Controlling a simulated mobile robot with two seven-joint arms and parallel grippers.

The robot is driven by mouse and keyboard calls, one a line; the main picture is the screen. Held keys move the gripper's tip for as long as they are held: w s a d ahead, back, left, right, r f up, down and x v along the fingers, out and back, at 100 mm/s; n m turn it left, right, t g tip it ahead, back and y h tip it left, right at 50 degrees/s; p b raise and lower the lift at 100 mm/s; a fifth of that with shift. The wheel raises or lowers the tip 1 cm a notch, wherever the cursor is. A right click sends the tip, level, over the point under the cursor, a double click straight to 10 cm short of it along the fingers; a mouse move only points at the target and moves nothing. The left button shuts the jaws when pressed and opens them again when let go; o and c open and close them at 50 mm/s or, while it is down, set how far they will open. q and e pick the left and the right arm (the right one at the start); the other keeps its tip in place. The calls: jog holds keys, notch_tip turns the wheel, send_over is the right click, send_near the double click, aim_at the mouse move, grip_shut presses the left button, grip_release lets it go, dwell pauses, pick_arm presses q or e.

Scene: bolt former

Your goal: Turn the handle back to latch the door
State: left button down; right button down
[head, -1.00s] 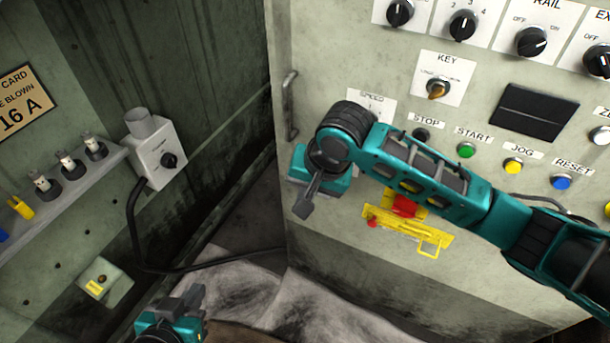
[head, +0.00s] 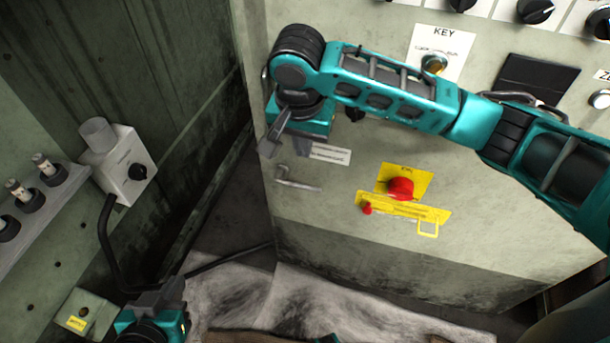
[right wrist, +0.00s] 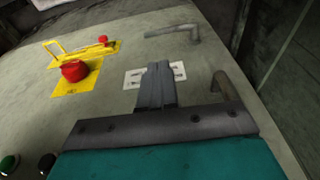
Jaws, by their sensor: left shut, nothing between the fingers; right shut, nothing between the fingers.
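The handle (head: 295,182) is a small grey metal lever on the pale door (head: 300,225), low near its left edge. In the head view its arm points right, roughly level. It also shows in the right wrist view (right wrist: 175,33), beyond my fingertips. My left gripper (head: 168,292) is shut and empty, low at the left, away from the door.
A red mushroom button (head: 401,188) with a yellow hasp (head: 405,208) sits right of the handle. A fixed vertical pull bar (right wrist: 228,88) is beside my right gripper. A switch box (head: 122,165) with a cable is on the left wall. Space below the handle is clear.

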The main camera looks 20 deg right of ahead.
jog(key=b, duration=0.4)
send_near(306, 186)
jog(key=f, duration=0.5)
jog(key=shift+w+d+f, duration=0.2)
jog(key=shift+w+d, duration=0.1)
jog(key=shift+w, duration=0.1)
jog(key=shift+w+f+b, duration=0.15)
jog(key=shift+f+b, duration=0.25)
jog(key=shift+f, duration=0.25)
